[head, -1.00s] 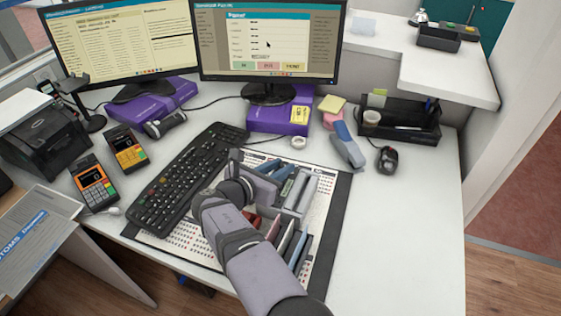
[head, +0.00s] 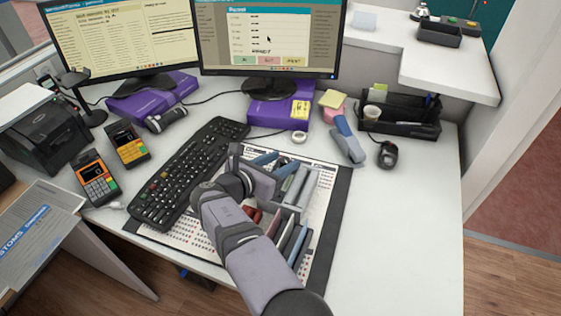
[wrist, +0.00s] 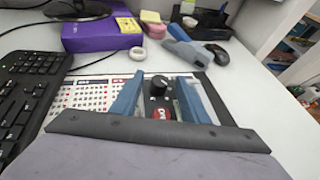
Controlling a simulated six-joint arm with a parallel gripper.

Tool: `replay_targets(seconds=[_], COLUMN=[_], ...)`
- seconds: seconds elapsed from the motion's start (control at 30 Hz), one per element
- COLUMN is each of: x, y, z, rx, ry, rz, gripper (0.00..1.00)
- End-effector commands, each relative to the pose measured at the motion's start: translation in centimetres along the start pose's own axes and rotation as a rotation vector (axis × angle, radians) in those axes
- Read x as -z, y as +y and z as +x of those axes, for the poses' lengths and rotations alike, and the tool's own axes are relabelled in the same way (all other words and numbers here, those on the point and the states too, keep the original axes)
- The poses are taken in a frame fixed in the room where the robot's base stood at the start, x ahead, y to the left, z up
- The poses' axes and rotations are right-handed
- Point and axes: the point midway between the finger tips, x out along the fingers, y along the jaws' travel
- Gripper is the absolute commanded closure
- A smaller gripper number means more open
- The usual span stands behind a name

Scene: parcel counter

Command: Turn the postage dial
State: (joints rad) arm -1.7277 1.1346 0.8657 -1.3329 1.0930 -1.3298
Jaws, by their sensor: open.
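In the wrist view, a round black dial (wrist: 158,85) with a small white mark stands on a dark base. A red label with white lettering (wrist: 159,112) sits just on the near side of it. My gripper (wrist: 157,94) is open, with blue fingers on the left and right of the dial. The gap between the fingers and the dial's sides looks small; I cannot tell whether they touch. In the head view, my gripper (head: 272,182) is over the printed mat (head: 322,187), and the dial is hidden or cannot be made out there.
A black keyboard (head: 187,172) lies left of my gripper. Purple boxes (head: 268,113) stand behind, with a tape roll (head: 299,137) in front. A grey-blue handheld device (head: 347,147) and a mouse (head: 387,154) lie at right. The counter's right front is clear.

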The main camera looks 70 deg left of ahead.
Motion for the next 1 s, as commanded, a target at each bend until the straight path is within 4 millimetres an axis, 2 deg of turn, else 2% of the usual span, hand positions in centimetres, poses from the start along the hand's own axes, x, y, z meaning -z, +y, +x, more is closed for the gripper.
replay_targets(seconds=[0.17, 0.63, 1.0], x=[0.0, 0.0, 0.0], y=[0.1, 0.0, 0.0], z=[-0.8, -6.5, -7.3], rx=[-0.003, -0.001, 0.000], ry=[0.000, -0.001, 0.000], rz=[0.001, -0.001, 0.000], gripper=[0.59, 0.59, 0.59])
